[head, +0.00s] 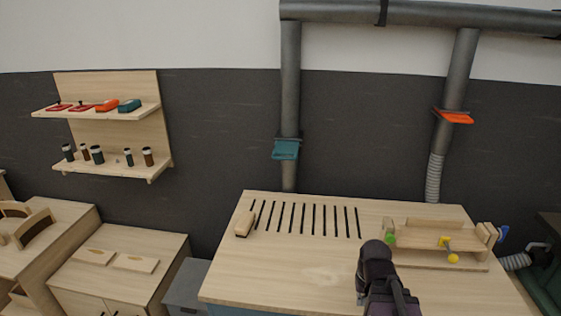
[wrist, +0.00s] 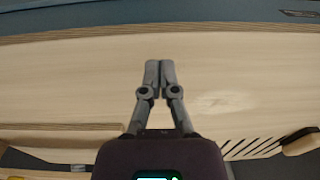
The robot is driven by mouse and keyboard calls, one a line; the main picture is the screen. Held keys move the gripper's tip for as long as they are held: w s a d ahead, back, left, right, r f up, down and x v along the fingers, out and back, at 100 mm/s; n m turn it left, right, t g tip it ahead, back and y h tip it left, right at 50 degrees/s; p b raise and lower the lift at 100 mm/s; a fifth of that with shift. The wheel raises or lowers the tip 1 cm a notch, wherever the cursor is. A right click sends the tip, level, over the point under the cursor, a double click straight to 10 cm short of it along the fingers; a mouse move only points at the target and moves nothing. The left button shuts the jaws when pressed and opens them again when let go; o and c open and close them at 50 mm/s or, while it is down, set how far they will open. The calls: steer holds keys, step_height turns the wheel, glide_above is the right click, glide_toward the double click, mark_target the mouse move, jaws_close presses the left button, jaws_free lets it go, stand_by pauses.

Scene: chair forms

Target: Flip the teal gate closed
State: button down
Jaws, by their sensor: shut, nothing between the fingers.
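The teal gate (head: 286,149) is a small flat plate on the left vertical grey duct (head: 290,85), above the back edge of the workbench in the head view. It sticks out at the front of the duct; I cannot tell its exact position in the slot. My gripper (wrist: 160,66) is shut and empty over the pale wooden workbench top in the wrist view. In the head view my dark arm reaches over the bench at lower right, well below and to the right of the teal gate. The teal gate does not show in the wrist view.
An orange gate (head: 455,117) sits on the right duct. The slotted workbench (head: 290,265) holds a wooden brush-like block (head: 244,224) and a wooden jig (head: 440,238) with green and yellow knobs. A wall shelf (head: 112,122) with tools hangs at left. The wall around the teal gate is clear.

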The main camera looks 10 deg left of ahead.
steer(key=w+a+r+t+y, duration=0.1)
steer(key=w+a, duration=0.2)
steer(key=w+a+r+m+t+y+p, duration=0.1)
steer(key=w+a, duration=0.1)
steer(key=a, duration=0.1)
steer(key=w+a+r+m+t+y, duration=0.1)
steer(key=w+a+r, duration=0.1)
steer(key=w+a, duration=0.1)
steer(key=shift+w+a+t+y+p, duration=0.3)
steer(key=shift+y+p, duration=0.05)
steer(key=shift+y, duration=0.05)
steer(key=w+a+r+m+t+h+p, duration=0.2)
steer(key=w+a+r+m+t, duration=0.4)
steer(key=m, duration=1.1)
steer(key=w+a+r+m+t+h+p, duration=0.2)
steer(key=w+a+r+m+t+p, duration=0.3)
steer(key=w+a+r+m, duration=0.6)
steer(key=shift+w+a+r+m+t+h, duration=0.4)
steer(key=shift+w+r+m, duration=0.65)
steer(key=shift+m, duration=2.15)
steer(key=shift+s+r, duration=0.15)
steer(key=shift+r, duration=0.1)
steer(key=b+x, duration=0.2)
steer(key=x, duration=1.1)
steer(key=shift+w+b, duration=0.4)
steer(key=shift+w, duration=0.05)
